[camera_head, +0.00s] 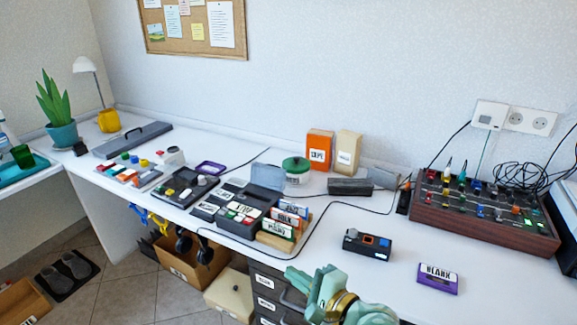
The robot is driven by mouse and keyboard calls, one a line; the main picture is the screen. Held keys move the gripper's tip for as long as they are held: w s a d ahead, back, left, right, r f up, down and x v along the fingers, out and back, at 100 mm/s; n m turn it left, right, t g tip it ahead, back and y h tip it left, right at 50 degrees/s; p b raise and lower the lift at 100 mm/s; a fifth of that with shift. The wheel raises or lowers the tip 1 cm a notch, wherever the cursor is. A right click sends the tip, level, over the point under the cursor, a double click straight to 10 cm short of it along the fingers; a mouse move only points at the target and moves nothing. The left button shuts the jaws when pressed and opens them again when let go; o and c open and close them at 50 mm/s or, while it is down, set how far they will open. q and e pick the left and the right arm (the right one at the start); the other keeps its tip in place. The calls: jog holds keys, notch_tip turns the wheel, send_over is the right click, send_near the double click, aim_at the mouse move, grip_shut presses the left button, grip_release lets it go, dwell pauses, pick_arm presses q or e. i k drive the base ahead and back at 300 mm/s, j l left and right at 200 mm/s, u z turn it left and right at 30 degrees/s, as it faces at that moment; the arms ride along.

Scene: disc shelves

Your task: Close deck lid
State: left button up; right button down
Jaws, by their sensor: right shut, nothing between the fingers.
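I cannot tell for certain which item is the deck. A black unit (263,200) stands mid-desk with a grey translucent panel (268,157) raised behind it, like an open lid. A flat dark device (185,187) with a round knob lies to its left. My right gripper (318,289), pale green, is at the bottom centre, in front of the desk's front edge. It is shut and empty, apart from the black unit and to its lower right. My left gripper is not in view.
Labelled cassettes (287,219) stand right of the black unit. A small black box (367,245) and a purple BLANK cassette (437,278) lie on the right desk. A wood-sided mixer (484,215) with cables stands at the back right. Drawers (268,292) sit below. The front right desktop is clear.

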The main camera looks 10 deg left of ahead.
aim_at(255, 180)
jog(key=i, duration=1.3)
